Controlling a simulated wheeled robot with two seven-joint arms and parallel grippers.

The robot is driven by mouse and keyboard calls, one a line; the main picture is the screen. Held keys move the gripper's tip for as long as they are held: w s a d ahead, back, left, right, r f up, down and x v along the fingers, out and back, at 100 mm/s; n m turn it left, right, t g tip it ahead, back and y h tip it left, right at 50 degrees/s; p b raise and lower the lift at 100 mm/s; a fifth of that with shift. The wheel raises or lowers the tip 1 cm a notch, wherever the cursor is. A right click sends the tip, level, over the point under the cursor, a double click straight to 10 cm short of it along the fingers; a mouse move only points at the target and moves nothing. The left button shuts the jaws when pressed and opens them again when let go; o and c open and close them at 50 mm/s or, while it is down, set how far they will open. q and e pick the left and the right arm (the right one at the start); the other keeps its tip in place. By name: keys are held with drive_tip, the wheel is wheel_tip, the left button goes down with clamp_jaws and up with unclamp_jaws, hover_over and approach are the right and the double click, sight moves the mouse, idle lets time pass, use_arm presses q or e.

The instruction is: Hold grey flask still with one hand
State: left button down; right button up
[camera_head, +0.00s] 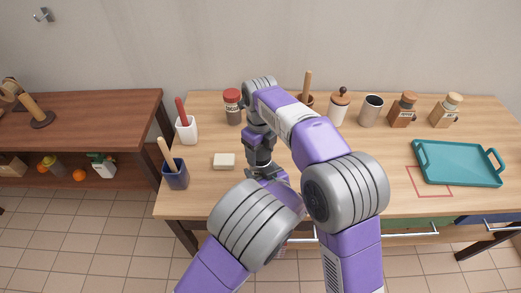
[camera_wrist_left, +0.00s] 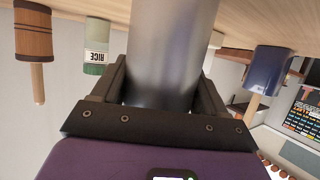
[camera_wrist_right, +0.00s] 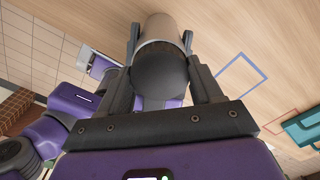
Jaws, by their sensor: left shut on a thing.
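In the left wrist view a smooth grey flask (camera_wrist_left: 172,50) fills the space between the fingers of my left gripper (camera_wrist_left: 163,85), which is shut on its side. In the right wrist view a round dark end of a cylinder (camera_wrist_right: 160,75), apparently the flask top, lies between the fingers of my right gripper (camera_wrist_right: 160,45). I cannot tell whether these fingers press on it. In the head view my right gripper (camera_head: 262,170) points down over the near part of the table. My arms hide most of the flask and the left gripper there.
The wooden table (camera_head: 400,195) holds a blue cup (camera_head: 176,175), a white block (camera_head: 224,161), a white holder (camera_head: 187,131) and a red-lidded jar (camera_head: 233,108). Several jars stand along the back. A teal tray (camera_head: 418,166) lies right, next to a red outline (camera_head: 434,196).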

drive_tip(key=c, duration=0.4)
drive_tip(key=shift+n, duration=1.7)
drive_tip(key=o, duration=1.2)
